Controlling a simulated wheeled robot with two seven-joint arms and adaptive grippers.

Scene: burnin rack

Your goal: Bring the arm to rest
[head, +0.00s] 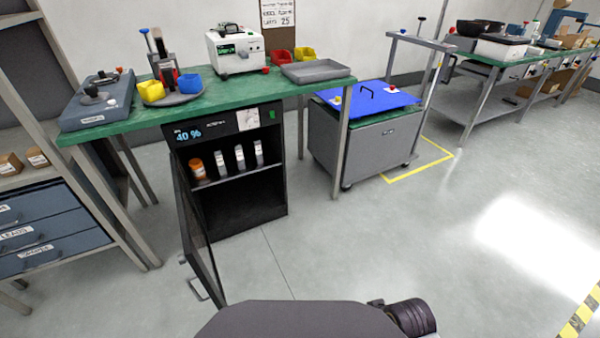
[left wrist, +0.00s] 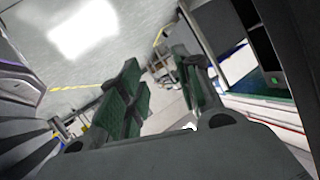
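My left gripper (left wrist: 156,60) shows in the left wrist view with two dark fingers and green pads. The fingers stand apart with a gap between them, and I see nothing held there. Neither gripper shows in the head view; only dark parts of my own body are at its bottom edge. My right gripper is in neither view. The task names no object.
A dark cabinet (head: 262,214) under the green-topped bench (head: 185,113) has its glass door (head: 198,245) swung open towards me. Bottles stand on its shelf. A grey cart (head: 365,148) with a blue top stands to the right. The floor (head: 400,240) at right is clear.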

